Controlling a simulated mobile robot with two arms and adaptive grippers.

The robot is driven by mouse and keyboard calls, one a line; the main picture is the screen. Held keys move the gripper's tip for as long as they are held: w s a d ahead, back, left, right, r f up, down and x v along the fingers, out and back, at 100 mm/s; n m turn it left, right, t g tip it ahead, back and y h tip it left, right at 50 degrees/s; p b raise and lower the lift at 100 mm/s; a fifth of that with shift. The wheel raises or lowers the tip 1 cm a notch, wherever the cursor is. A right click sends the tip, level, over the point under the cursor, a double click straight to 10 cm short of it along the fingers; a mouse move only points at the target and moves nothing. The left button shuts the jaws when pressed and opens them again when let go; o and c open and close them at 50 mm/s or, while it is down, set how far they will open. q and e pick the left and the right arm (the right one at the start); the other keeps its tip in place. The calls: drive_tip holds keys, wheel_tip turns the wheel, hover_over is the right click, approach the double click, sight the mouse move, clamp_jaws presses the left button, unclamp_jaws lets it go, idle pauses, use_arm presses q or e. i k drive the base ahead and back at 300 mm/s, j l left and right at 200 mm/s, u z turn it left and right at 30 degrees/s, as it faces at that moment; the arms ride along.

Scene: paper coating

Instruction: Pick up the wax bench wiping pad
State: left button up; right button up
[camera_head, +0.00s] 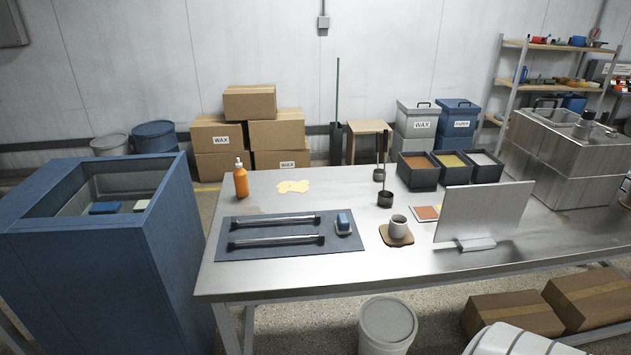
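A small pad with a blue top and a pale underside (344,222) lies at the right end of a dark blue-grey mat (290,250) on the metal bench (400,270); it looks like the wiping pad. A flat yellow patch (293,186), like spilled wax, is on the bench behind the mat. A blue block (104,208) and a pale block (141,205) sit inside the blue open-topped bin at the left; I cannot tell what they are.
Two metal bars (275,239) lie on the mat. An orange bottle (241,180) stands behind it. A cup (398,227) on a brown coaster, dark pots (385,199) and an upright metal plate (483,212) stand to the right. The blue bin (120,250) borders the bench's left side.

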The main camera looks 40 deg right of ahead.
sight(342, 226)
drive_tip(key=z, duration=1.55)
drive_tip(key=i+l, duration=0.4)
drive_tip(key=i+l+u, duration=0.15)
drive_tip(key=i+l, duration=0.2)
drive_tip(key=l, duration=0.3)
